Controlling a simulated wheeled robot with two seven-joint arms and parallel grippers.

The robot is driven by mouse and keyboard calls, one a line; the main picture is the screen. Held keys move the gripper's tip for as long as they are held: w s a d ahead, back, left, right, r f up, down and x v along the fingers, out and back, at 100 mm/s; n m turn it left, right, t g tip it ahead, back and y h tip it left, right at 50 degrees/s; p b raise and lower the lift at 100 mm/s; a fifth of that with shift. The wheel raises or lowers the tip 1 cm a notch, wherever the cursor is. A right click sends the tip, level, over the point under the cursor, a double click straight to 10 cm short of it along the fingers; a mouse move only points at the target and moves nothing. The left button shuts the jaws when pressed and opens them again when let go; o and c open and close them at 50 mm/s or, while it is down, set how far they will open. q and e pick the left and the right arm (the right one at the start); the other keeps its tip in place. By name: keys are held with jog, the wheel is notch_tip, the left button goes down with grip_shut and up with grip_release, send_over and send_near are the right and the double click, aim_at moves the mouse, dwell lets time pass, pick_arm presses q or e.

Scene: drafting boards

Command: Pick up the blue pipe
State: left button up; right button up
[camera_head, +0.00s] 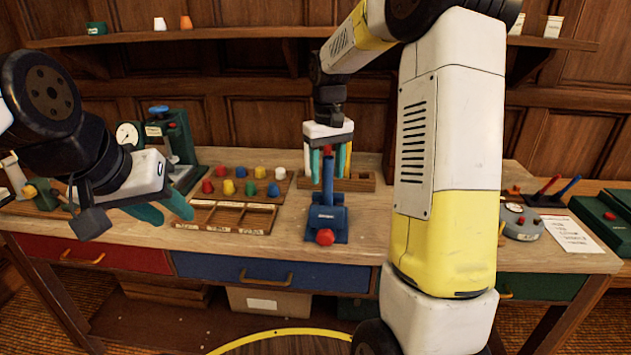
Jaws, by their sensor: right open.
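My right gripper (329,172) points down over the middle of the bench, its teal fingers apart on either side of a blue upright. That blue upright (328,182) has a red top and rises from a blue stand with a red knob (325,237); I cannot tell whether it is a pipe or whether it lies between the fingers or in front of them. A thin blue rod (571,187) leans in a dark holder at the right. My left gripper (163,208) is open and empty above the bench's left part.
A wooden tray (228,217) with compartments lies left of the stand, with several coloured pegs (251,187) behind it. A wooden rack (363,180) is behind my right gripper. A green gauge device (178,140) stands at the back left. A shelf (230,33) runs above.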

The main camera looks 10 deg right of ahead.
aim_at(328, 183)
notch_tip(328, 183, down, 4)
jog(key=shift+d, duration=0.15)
grip_shut()
jog(key=shift+r, duration=0.15)
